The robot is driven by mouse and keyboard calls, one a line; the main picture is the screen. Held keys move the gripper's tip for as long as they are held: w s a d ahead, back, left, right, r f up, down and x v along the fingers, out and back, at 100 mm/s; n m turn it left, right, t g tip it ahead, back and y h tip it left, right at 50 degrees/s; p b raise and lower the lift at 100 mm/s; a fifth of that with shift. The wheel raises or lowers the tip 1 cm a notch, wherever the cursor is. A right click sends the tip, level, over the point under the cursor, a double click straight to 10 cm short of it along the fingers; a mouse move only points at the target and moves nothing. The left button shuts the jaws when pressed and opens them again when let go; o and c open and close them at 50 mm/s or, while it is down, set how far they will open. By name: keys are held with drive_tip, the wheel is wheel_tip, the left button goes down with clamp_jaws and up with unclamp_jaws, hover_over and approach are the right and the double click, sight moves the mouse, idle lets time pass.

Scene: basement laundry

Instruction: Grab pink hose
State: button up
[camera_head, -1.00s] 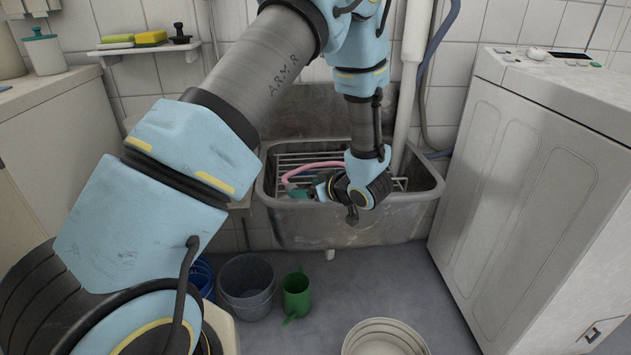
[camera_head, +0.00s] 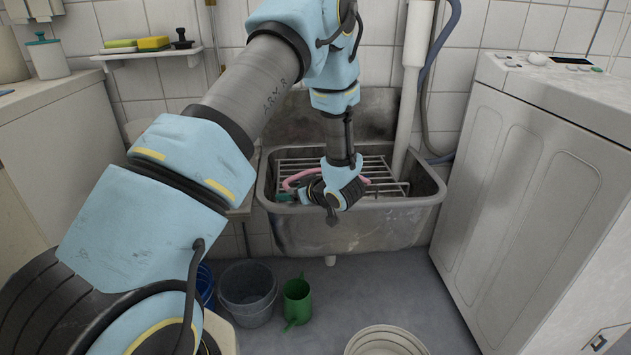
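A pink hose (camera_head: 299,177) lies on a metal rack in the grey sink, partly hidden behind my gripper. A teal-green piece (camera_head: 285,197) shows at the sink's left front, by the near end of the hose. My gripper (camera_head: 331,218) is over the sink's front rim, in front of the hose and pointing down. Its fingers are small and dark, and I cannot tell whether they are open or touch anything.
The sink (camera_head: 392,220) has a wire rack (camera_head: 378,170) inside. A white washing machine (camera_head: 540,190) stands at right. On the floor are a grey bucket (camera_head: 247,300), a green watering can (camera_head: 297,303) and a pale basin (camera_head: 386,342). A small shelf (camera_head: 150,53) holds sponges.

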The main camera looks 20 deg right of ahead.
clamp_jaws()
idle(0.4)
